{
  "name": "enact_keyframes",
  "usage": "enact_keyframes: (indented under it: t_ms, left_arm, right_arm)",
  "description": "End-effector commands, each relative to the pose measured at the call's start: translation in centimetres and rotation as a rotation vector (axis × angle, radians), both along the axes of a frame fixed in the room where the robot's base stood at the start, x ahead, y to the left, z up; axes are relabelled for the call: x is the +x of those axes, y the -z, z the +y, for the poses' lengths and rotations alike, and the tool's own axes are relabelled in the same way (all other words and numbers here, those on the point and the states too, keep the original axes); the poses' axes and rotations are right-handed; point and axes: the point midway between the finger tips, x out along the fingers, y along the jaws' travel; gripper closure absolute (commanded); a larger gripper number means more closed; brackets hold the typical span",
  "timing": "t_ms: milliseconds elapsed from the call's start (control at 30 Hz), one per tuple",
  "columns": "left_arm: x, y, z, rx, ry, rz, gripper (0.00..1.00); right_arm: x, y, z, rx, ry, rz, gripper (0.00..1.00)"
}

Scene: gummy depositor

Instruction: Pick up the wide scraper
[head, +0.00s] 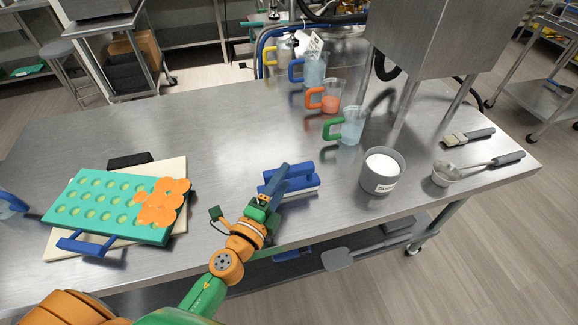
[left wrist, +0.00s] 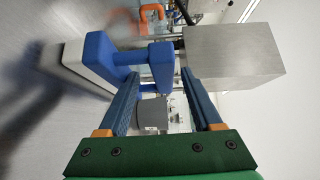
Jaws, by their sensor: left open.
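The wide scraper (head: 302,184) has a blue handle and a white lower part and lies on the steel table near its front edge. My left gripper (head: 281,175) is at the scraper's left side and hides part of it. In the left wrist view, the jaws (left wrist: 164,88) are open. The blue handle bar (left wrist: 162,66) shows between the fingertips, and the white part (left wrist: 72,62) is outside the left finger. I cannot tell whether a finger touches the handle. My right gripper is not in view.
A green mould (head: 92,205) with orange pieces lies on a pale board at left. A grey cup (head: 381,171) of white powder stands right of the scraper. Several handled jugs (head: 348,126) stand behind, beside a steel hopper (head: 425,40). A brush (head: 468,137) and ladle (head: 447,174) lie at right.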

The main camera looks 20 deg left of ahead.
Motion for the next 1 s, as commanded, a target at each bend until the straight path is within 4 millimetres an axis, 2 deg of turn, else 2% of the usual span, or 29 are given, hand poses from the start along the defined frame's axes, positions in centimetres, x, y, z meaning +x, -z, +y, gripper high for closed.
enact_keyframes:
  t_ms: [167,400,667,900,1000]
  left_arm:
    - [2.1,-0.2,-0.3,-0.001,0.001,-0.003,0.34]
    - [6.5,0.0,-0.9,-0.002,0.0,-0.002,0.34]
    - [7.0,0.1,-1.0,-0.002,0.0,0.0,0.34]
    - [7.0,0.1,-1.0,-0.001,0.0,0.0,0.99]
    - [7.0,0.0,-1.0,-0.001,0.0,0.0,1.0]
  right_arm:
    - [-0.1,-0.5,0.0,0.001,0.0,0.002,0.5]
    - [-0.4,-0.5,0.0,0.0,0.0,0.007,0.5]
    - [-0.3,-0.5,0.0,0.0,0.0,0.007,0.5]
    - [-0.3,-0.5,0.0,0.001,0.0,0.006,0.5]
    - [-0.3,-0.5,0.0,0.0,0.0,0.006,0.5]
